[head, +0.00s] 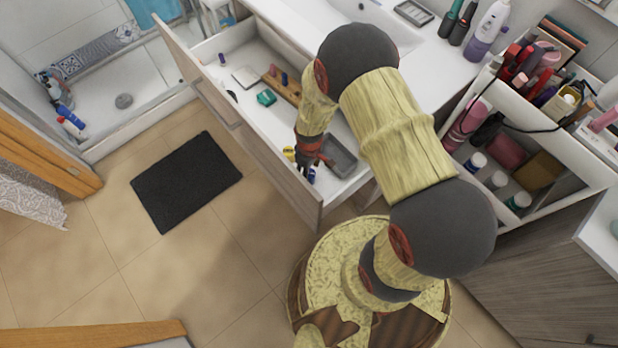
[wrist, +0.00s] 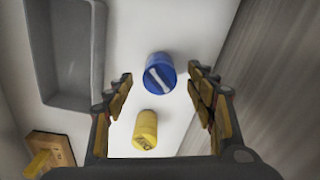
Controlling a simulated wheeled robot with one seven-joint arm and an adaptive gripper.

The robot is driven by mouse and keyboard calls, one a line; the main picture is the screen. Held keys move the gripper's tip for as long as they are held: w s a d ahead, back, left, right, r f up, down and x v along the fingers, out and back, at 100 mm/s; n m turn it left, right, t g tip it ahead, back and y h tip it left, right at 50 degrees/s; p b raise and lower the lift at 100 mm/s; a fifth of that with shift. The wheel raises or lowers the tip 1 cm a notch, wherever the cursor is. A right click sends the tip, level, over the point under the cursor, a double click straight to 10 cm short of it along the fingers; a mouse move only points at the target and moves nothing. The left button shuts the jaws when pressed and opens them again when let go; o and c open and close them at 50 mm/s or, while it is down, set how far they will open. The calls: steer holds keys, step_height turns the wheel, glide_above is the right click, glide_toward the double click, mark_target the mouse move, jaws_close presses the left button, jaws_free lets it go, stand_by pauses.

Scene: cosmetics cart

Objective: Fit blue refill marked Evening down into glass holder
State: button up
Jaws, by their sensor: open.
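A blue cylinder (wrist: 160,73) with a white mark on it lies in view between my fingertips in the wrist view; I cannot read the mark. In the head view the blue cylinder (head: 311,176) shows in the near end of the drawer, just below my gripper (head: 307,160). My gripper (wrist: 161,78) is open and empty, its fingers to either side of the blue cylinder and apart from it. A yellow cylinder (wrist: 145,130) is close by, nearer the palm. I cannot make out the glass holder in either view.
The open drawer (head: 228,126) has a grey tray (wrist: 65,50) beside the cylinders and a side wall (wrist: 270,75) to the right. Farther along are a wooden rack (head: 290,94) with small items and a green object (head: 266,97). A crowded cosmetics organiser stands at right.

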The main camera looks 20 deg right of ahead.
steer(key=shift+f, duration=0.6)
steer(key=shift+c, duration=0.7)
steer(key=c, duration=1.1)
